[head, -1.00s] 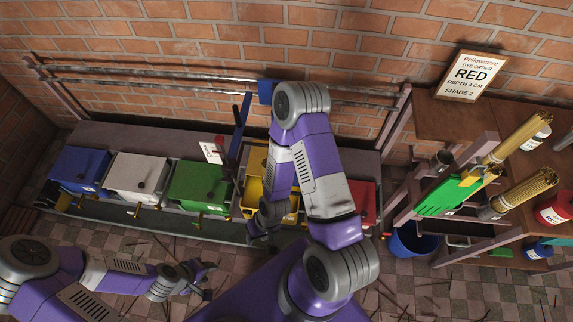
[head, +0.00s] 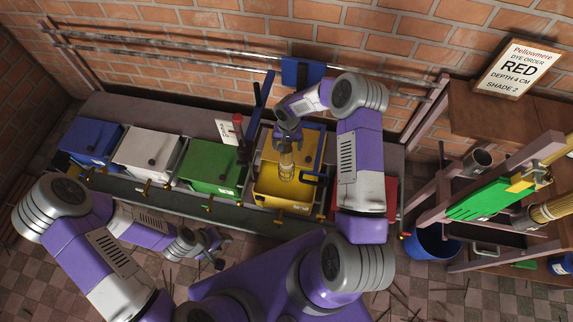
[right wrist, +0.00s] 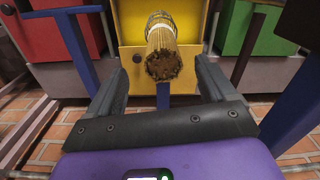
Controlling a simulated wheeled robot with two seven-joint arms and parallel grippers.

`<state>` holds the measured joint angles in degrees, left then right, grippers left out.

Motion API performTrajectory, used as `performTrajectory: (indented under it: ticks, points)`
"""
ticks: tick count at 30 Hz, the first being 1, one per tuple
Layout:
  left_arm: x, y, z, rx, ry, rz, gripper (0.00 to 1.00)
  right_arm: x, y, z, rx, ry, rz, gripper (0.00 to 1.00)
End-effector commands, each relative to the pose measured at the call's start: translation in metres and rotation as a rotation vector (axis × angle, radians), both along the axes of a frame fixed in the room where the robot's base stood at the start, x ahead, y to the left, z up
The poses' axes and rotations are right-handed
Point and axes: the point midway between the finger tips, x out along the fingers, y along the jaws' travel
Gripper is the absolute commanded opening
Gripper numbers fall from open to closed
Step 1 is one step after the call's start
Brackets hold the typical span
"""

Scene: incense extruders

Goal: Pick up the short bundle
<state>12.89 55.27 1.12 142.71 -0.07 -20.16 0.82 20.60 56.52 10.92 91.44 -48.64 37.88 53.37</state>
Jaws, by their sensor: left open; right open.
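The short bundle (right wrist: 163,58) is a thick cluster of tan sticks with a pale band, seen end-on in the right wrist view, in front of the yellow bin. In the head view it (head: 286,160) is small at the yellow bin (head: 270,180), below my right gripper (head: 288,138). In the right wrist view my right gripper (right wrist: 162,88) is open, its fingers to either side of the bundle's near end. I cannot tell whether they touch it. Wire-like loops show around its far end. My left gripper (head: 213,245) is open and empty over the floor.
Blue (head: 88,143), white (head: 148,150), green (head: 212,165) and red (head: 378,195) bins flank the yellow one. Rails run along the wall behind. A sign (head: 517,68) reads RED.

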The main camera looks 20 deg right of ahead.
Motion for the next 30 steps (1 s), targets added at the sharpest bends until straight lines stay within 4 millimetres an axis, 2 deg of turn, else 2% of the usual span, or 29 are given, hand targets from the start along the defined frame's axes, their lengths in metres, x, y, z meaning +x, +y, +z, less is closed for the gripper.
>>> performTrajectory:
  ticks: [4,18,27,30]
  points:
    - [0.000,0.000,-0.005,0.000,0.000,0.000,0.43,0.004,-0.007,-0.012,-0.021,0.002,-0.015,0.84]
    - [0.000,0.000,-0.028,0.000,-0.001,0.000,0.43,0.008,0.000,-0.072,-0.019,0.001,-0.014,0.84]
    - [0.000,0.000,-0.027,0.000,-0.001,0.000,0.43,0.008,0.000,-0.074,-0.018,0.000,-0.013,0.84]
    - [0.000,0.000,-0.027,0.000,0.000,0.000,0.43,0.008,0.000,-0.074,-0.018,0.000,-0.013,0.69]
